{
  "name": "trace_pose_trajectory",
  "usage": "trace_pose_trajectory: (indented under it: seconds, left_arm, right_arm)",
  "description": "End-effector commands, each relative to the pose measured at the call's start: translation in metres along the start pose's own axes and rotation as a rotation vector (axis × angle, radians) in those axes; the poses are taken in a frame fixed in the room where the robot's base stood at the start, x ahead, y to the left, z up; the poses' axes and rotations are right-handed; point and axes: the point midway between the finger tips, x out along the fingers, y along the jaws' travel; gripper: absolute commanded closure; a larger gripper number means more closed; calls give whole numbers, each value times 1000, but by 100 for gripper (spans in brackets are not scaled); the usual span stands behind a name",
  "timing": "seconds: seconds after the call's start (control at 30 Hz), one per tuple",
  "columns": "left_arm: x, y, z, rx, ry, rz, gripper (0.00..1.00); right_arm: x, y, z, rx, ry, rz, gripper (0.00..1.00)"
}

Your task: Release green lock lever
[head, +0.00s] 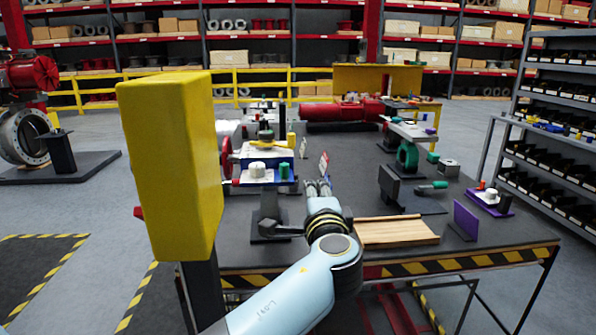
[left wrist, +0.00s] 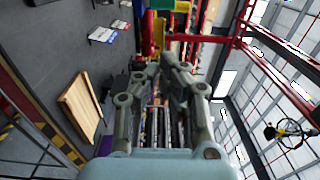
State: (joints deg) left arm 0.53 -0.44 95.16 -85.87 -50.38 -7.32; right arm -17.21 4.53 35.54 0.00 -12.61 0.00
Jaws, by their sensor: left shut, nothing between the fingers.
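My left gripper (head: 318,187) is above the near part of the dark workbench (head: 290,257), shut and empty. Its fingers also show in the left wrist view (left wrist: 164,68). Beyond it and to its left stands a blue valve actuator (head: 262,178) with a white knob and a small green part (head: 284,171) at its right. A separate green-handled piece (head: 434,186) lies on the bench to the right, apart from the gripper. I cannot tell which green part is the lock lever. My right gripper is not in view.
A wooden tray (head: 396,231) lies right of my left arm, with a purple plate (head: 465,219) beside it. Small upright tags (head: 323,165) stand beyond the gripper. A large yellow block (head: 165,165) hides part of the left side. A shelf rack (head: 550,100) stands at right.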

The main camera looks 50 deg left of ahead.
Motion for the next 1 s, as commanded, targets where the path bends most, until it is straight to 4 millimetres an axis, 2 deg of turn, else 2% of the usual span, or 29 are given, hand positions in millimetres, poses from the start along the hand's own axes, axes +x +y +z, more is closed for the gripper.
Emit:
trace_pose_trajectory:
  seconds: [0.03,0.2,0.33,0.6,0.9,1.0]
  left_arm:
    - [12,-4,0,3,1,-2,100]
    - [47,-4,0,2,0,-1,100]
    - [61,-4,16,3,1,0,100]
    - [73,0,28,0,1,2,100]
    - [73,1,28,-1,2,2,100]
    - [79,3,24,-2,13,1,100]
  right_arm:
    - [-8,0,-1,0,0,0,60]
    - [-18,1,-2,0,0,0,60]
    - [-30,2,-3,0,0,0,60]
    - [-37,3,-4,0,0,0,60]
    - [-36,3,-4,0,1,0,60]
    - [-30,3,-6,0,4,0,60]
